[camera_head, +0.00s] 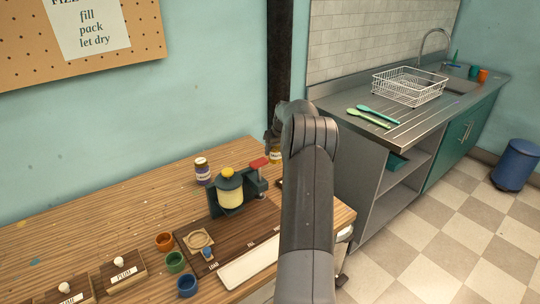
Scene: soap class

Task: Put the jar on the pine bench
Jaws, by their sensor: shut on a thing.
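My gripper (274,138) is at the far end of my raised arm, near the back right of the pine bench (125,212). It is shut on a small jar (276,156) with a yellow band, mostly hidden behind the arm. I cannot tell whether the jar touches the bench. Another jar (202,172), with a purple and white label, stands upright on the bench, left of the gripper.
A dark press with a cream pot (230,192) and red handle stands close left of my arm. In front lie a dark board (193,240), a white tray (250,262), small coloured cups (175,262) and labelled wooden blocks (122,272). A steel sink counter (350,104) stands right.

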